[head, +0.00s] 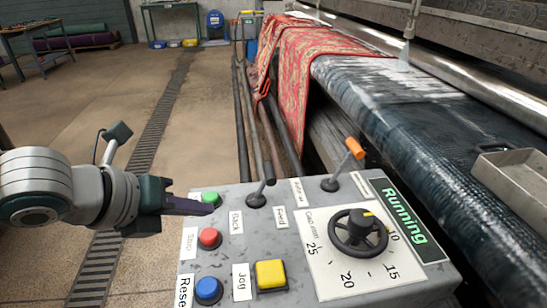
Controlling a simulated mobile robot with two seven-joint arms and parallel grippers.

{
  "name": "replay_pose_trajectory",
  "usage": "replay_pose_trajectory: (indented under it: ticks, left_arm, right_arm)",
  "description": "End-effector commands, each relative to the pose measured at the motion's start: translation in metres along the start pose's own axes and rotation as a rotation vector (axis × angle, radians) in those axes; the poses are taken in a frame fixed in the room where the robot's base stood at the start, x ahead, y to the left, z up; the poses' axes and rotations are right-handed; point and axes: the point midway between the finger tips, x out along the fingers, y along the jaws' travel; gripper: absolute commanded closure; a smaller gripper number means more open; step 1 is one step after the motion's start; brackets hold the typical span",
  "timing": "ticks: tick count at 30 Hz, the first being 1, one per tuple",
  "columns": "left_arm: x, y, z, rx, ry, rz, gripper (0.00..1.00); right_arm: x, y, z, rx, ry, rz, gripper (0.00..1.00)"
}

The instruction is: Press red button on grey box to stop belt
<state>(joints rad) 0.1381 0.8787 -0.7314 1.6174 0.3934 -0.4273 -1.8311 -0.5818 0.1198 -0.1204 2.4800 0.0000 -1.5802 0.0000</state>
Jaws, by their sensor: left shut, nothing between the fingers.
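The grey box (240,249) stands at the bottom centre of the head view, with its controls facing up. The red button (209,237) is on its left side, between a green button (210,199) and a blue button (208,290). My left gripper (207,209) comes in from the left, shut and empty. Its dark fingertips are at the box's left edge, close to the green button and just behind the red one in the picture. I cannot tell whether they touch the box. The belt (425,125) runs along the right. My right gripper is not in view.
The box also carries a yellow button (270,274), a black dial (358,231), a black-knobbed lever (262,192), an orange-tipped lever (352,156) and a green "Running" display (405,215). A red patterned rug (295,75) hangs over the machine. Open floor lies left, crossed by a drain grate (150,140).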

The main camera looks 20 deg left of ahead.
Motion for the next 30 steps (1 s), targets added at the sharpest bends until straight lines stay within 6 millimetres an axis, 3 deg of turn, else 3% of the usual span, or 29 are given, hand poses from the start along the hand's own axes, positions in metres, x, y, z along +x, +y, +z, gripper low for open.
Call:
replay_pose_trajectory:
  ticks: [1,6,30]
  left_arm:
    - [0.011,0.007,-0.008,-0.002,0.000,0.000,1.00]
    - [0.021,0.015,-0.015,0.000,0.000,0.000,1.00]
    - [0.022,0.016,-0.015,-0.001,0.000,0.000,1.00]
  right_arm:
    - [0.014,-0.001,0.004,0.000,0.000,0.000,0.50]
    - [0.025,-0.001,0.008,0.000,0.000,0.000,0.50]
    - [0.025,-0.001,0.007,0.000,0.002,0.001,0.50]
